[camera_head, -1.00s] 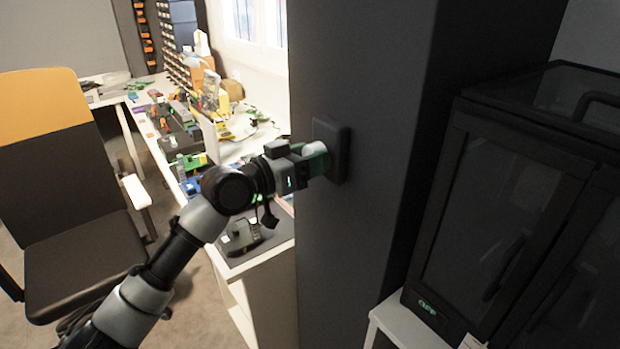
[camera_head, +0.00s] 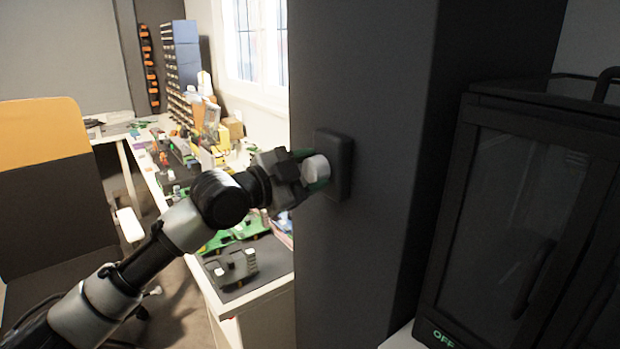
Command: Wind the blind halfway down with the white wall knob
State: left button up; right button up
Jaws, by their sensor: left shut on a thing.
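The white wall knob (camera_head: 316,168) sticks out of a dark plate (camera_head: 341,165) on the dark grey pillar. My left gripper (camera_head: 308,169) is shut on the knob, with its fingers around the knob's sides. The gripper is rolled at a slant. The window (camera_head: 256,45) shows at the top, cut off by the picture's edge and the pillar. I cannot make out the blind in this view. My right gripper is not in view.
The dark pillar (camera_head: 375,260) fills the middle. A black glass-doored cabinet (camera_head: 510,200) stands at the right. A cluttered white workbench (camera_head: 270,296) runs along the left of the pillar. An orange-and-black chair (camera_head: 45,195) stands at the left.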

pick_arm(q)
jog(key=m, duration=0.3)
jog(key=shift+m, duration=0.4)
jog(key=m+p, duration=0.1)
jog(key=m, duration=0.1)
jog(key=shift+r+m, duration=0.1)
jog(key=shift+m, duration=0.3)
jog(key=m+p, duration=0.2)
jog(key=shift+r+m, duration=0.1)
jog(key=shift+m, duration=0.3)
jog(key=m+p, duration=0.3)
jog(key=shift+m, duration=0.3)
jog(key=shift+m+p, duration=0.7)
jog(key=shift+m, duration=0.5)
jog(key=shift+f+m+p, duration=0.2)
jog(key=shift+m+p, duration=0.4)
jog(key=shift+m, duration=1)
jog(key=o, duration=0.9)
